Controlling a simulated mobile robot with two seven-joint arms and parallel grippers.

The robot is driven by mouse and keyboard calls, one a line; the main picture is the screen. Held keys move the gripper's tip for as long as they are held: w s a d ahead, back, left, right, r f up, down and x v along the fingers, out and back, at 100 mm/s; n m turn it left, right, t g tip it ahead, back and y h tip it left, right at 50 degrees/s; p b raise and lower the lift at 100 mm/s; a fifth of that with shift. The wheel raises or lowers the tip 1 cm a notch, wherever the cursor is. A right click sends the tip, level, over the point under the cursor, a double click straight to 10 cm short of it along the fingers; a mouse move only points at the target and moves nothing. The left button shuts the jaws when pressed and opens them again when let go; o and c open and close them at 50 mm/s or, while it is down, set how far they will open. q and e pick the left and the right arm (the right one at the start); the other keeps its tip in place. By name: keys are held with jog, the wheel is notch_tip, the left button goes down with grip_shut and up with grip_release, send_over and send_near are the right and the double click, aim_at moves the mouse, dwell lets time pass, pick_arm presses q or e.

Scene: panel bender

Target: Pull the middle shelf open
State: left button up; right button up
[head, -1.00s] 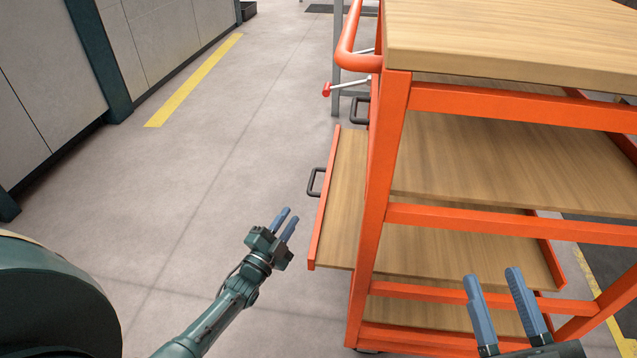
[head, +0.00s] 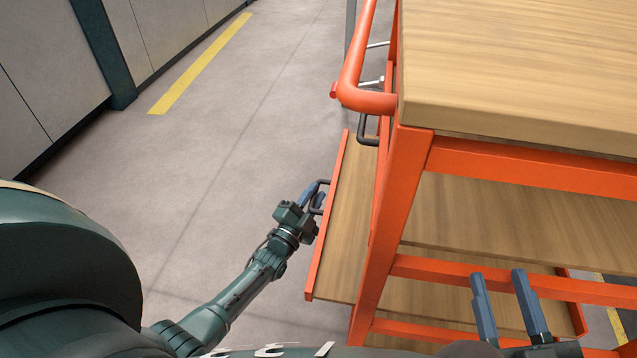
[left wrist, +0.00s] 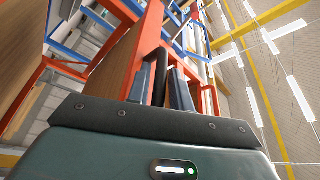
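The middle shelf (head: 344,222) is a wooden board with an orange-red front edge. It sticks out partway from the left side of the orange cart. Its dark handle (head: 323,182) is on that edge, partly hidden by my left gripper (head: 313,198). In the left wrist view my left gripper's two blue-grey fingers (left wrist: 162,88) stand apart on either side of the dark handle bar (left wrist: 163,74), with a gap visible. My right gripper (head: 507,305) is open and empty, in front of the cart's near side.
Another dark handle (head: 367,130) lies beyond. The grey floor (head: 230,150) left of the shelf is clear up to the cabinets (head: 45,75).

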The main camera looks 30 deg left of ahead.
pick_arm(q)
jog(key=shift+w, duration=0.15)
jog(key=shift+c, duration=0.4)
grip_shut()
jog(key=s+a+b, duration=0.1)
jog(key=s+a, duration=0.2)
jog(key=a, duration=1.1)
jog(key=shift+s, duration=0.4)
jog(key=shift+a, duration=0.1)
jog(key=shift+o, duration=0.4)
grip_release()
